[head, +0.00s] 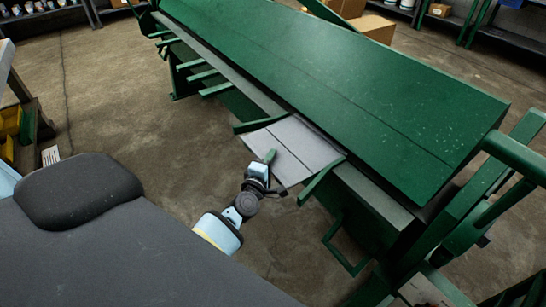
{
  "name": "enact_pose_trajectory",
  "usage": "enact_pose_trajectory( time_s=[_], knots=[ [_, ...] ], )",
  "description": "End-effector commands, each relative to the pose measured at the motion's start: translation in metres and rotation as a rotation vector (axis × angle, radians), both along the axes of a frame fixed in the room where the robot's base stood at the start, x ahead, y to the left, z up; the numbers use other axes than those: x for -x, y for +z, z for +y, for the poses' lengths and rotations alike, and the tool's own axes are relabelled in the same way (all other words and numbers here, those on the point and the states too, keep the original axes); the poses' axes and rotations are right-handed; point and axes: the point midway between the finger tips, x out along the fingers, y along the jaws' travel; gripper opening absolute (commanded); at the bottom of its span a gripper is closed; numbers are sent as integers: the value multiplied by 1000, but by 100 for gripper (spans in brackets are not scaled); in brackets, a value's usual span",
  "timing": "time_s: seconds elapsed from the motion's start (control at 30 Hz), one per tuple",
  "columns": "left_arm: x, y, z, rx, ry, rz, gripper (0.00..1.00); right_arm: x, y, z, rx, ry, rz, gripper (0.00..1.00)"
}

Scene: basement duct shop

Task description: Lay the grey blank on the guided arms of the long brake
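The long brake (340,95) is a big green machine running from upper left to lower right. Several green arms stick out from its near edge. The grey blank (305,145) is a flat light-grey sheet with a thin line across it. It lies against the brake's front edge, between a left guided arm (262,123) and a right guided arm (318,183). Whether it rests fully on both is unclear. My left gripper (271,168) is at the blank's near left edge, overlapping it; its finger gap is not clear. My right gripper is out of view.
Green frame bars (490,205) rise at the right end of the brake. Cardboard boxes (373,27) stand behind it, with shelves along the back. A yellow bin (10,121) is at the far left. The concrete floor (120,85) left of the brake is mostly clear.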

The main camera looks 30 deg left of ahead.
Motion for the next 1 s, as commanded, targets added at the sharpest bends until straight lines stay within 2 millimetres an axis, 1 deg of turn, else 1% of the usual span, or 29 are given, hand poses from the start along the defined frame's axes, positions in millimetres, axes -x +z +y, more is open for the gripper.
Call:
enact_pose_trajectory(
  time_s=[0.03, 0.1, 0.13, 0.4, 0.53, 0.67, 1.0],
  knots=[
    [-1, 2, 0, 0, 0, -3, 20, 5, -1, 0, 1, 1, 9, 36],
    [-1, 3, 0, 0, 0, -4, 30, 7, -2, 0, 2, 3, 13, 36],
    [-1, 3, 0, 0, 0, -4, 30, 7, -2, -1, 2, 3, 13, 36],
    [0, 3, 0, 0, 0, -5, 30, 2, 0, -1, 3, 5, 3, 36],
    [7, 3, -2, 0, 0, -4, 30, 1, 2, -1, 2, 4, -2, 36],
    [23, 3, -5, 0, 0, -4, 30, -4, 6, -1, 3, 4, -13, 36],
    [84, 2, -16, -1, 0, -3, 30, -8, 11, 0, 0, 1, -23, 36]
  ],
)
